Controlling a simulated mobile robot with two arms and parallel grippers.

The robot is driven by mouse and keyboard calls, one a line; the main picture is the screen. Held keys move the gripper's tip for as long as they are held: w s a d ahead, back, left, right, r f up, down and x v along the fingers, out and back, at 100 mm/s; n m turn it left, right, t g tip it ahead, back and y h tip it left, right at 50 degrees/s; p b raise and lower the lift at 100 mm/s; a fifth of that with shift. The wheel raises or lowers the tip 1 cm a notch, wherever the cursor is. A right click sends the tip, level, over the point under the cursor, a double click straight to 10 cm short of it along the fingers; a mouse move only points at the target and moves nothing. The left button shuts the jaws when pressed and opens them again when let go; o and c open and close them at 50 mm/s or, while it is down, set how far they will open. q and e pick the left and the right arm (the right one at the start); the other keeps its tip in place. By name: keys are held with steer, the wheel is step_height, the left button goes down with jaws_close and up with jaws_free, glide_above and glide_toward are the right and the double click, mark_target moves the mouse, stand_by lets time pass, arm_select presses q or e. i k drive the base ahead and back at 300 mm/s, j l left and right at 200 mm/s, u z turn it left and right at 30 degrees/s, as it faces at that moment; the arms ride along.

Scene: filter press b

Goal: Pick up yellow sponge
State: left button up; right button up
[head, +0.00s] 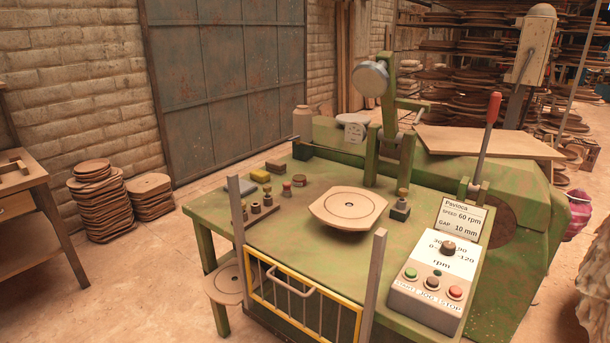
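The yellow sponge (260,175) lies on the left back part of the green machine table (300,240). It is a small block beside a brown block (276,167), which sits just behind it to the right. A flat grey piece (232,187) lies to its left. Neither of my grippers shows in the head view.
Small knobbed parts (267,196) stand in front of the sponge. A yellow-framed guard (300,295) with upright posts closes the front. A control box (437,285) and a red-handled lever (487,130) stand at right. Stacked discs (98,200) are on the floor.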

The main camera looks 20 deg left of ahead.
mark_target(261, 177)
steer(key=i+j+z, duration=0.25)
steer(key=j+z, duration=0.25)
steer(key=j, duration=0.2)
steer(key=i+j+z, duration=0.1)
steer(key=j+z, duration=0.15)
steer(key=j, duration=0.15)
steer(key=j+z, duration=0.25)
steer(key=j, duration=0.2)
